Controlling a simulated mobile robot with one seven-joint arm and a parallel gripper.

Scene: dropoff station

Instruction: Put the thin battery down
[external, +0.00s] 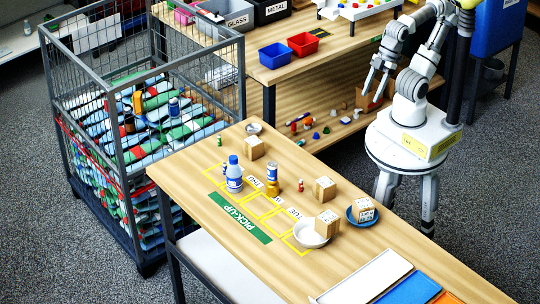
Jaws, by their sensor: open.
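My gripper (374,92) hangs at the right, fingers pointing down and apart, with nothing visible between them. It is high and beyond the far edge of the wooden table (410,262), with the shelf unit behind it. I cannot tell for certain which item is the thin battery. Two small slim upright items stand on the table: a red one (300,185) right of the stacked cans, and a green and red one (219,141) near the far left end. Small items also lie on the lower shelf (335,138), too small to identify.
A blue-capped bottle (234,175), a can (272,172), cardboard cubes (324,189), a white bowl (311,236) and a blue plate (364,220) occupy the table. A wire cage (108,100) stands left. Blue (275,55) and red (303,43) bins sit behind. Bare wood shows between objects.

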